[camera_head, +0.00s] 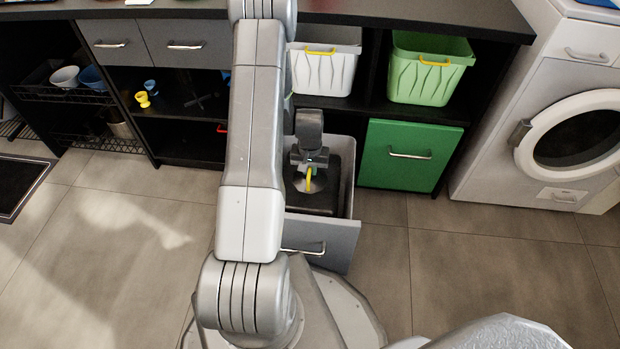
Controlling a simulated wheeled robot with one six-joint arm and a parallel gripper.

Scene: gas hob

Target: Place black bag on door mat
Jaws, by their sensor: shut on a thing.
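The black bag (320,202) sits inside the open grey drawer (335,238) below the counter. It is dark, with a small yellow loop at its top. My gripper (309,167) points down into the drawer and is shut on the bag at the yellow loop. My arm hides the left part of the drawer and some of the bag. The door mat (14,184), dark with a lighter border line, lies flat on the floor at the far left, cut by the picture edge.
A closed green drawer front (405,157) stands right of the open drawer. A white bin (325,72) and a light green bin (428,70) sit on the shelf above. A washing machine (565,130) is at the right. The tiled floor at left is clear.

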